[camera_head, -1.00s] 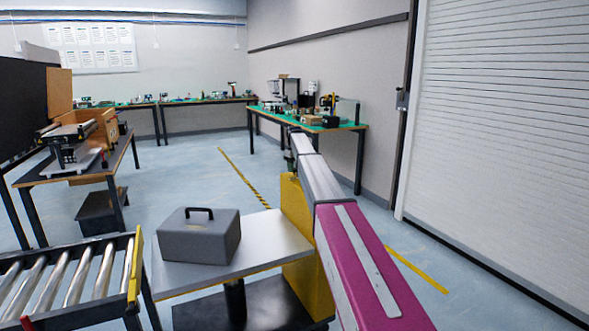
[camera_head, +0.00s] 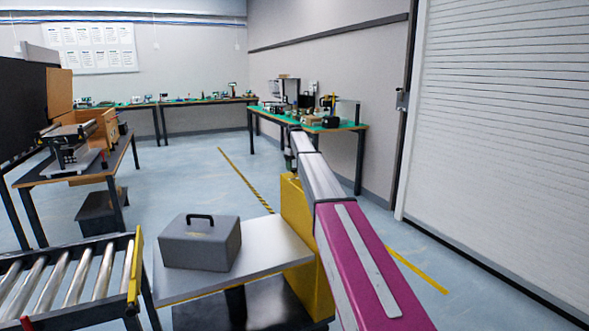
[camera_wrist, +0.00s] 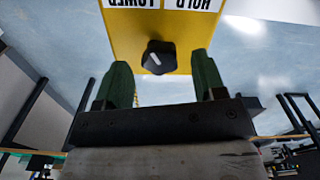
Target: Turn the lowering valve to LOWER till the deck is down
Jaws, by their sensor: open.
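The lowering valve (camera_wrist: 158,58) is a black knob with a white mark, on a yellow panel (camera_wrist: 130,35). White labels reading LOWER (camera_wrist: 134,3) and HOLD (camera_wrist: 192,4) show upside down above it in the wrist view. My gripper (camera_wrist: 161,63) is open, its green fingers on either side of the knob with gaps between. In the head view my arm hides the knob. The grey deck (camera_head: 270,250) stands beside the yellow post (camera_head: 307,245) and carries a grey case with a black handle (camera_head: 200,243).
A roller conveyor (camera_head: 132,270) with a yellow end rail stands left of the deck, its rollers near the deck's height. A workbench (camera_head: 115,165) is behind it. Green-topped benches line the far wall. A shutter (camera_head: 510,130) is at the right.

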